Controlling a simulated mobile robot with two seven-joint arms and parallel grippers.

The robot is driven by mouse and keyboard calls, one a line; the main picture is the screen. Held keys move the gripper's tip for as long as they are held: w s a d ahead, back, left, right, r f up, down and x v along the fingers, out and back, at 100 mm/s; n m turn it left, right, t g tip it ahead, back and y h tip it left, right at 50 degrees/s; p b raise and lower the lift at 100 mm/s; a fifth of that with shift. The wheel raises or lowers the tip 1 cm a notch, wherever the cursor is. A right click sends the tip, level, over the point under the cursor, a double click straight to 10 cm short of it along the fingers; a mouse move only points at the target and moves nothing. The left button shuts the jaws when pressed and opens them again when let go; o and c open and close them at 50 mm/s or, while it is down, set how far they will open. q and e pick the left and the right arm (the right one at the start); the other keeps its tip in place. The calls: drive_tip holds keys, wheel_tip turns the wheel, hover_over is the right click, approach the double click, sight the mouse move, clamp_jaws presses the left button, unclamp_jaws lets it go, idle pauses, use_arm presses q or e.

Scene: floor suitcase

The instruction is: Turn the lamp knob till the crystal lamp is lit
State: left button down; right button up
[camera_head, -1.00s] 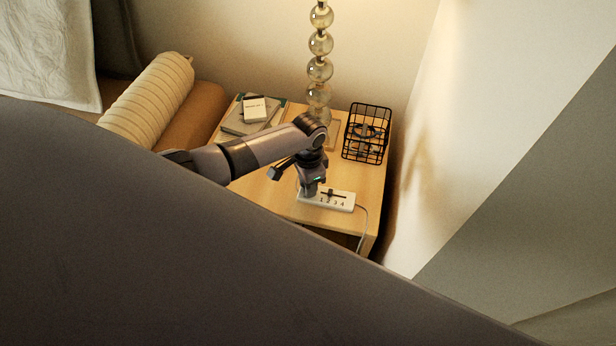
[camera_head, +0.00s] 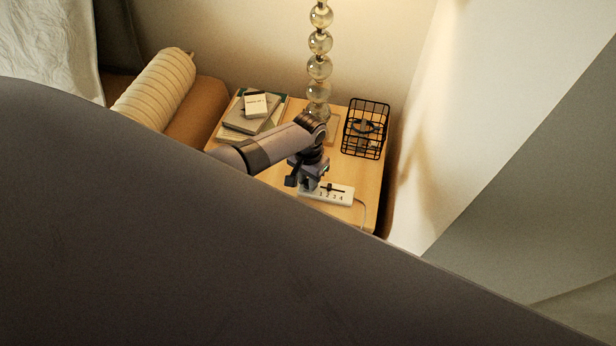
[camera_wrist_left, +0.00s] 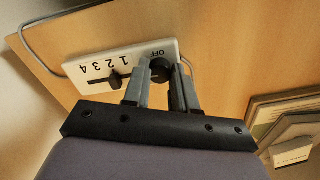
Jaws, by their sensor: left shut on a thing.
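The crystal lamp (camera_head: 319,67) stands at the back of the wooden nightstand; its stem of stacked clear balls shows, and its top is cut off by the upper frame edge. A white control box (camera_head: 340,196) marked OFF and 1 2 3 4 lies near the front; it also shows in the left wrist view (camera_wrist_left: 100,64). The round black lamp knob (camera_wrist_left: 160,68) sits at its OFF end. My left gripper (camera_wrist_left: 161,78) is shut on the knob, a finger on each side. In the head view the gripper (camera_head: 309,184) hides the knob. My right gripper is out of view.
A black wire basket (camera_head: 365,129) stands at the nightstand's right edge. Books with a small white box (camera_head: 256,105) lie at its back left. A black slider (camera_wrist_left: 115,79) sits on the control box. A cable runs off the box. Walls close in behind and right.

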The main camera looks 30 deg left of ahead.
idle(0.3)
use_arm(q)
drive_tip(key=c, duration=0.9)
unclamp_jaws()
drive_tip(key=shift+r, duration=0.15)
drive_tip(key=shift+r+p, duration=1.35)
drive_tip(key=shift+r, duration=2.15)
drive_tip(key=shift+d+f, duration=0.1)
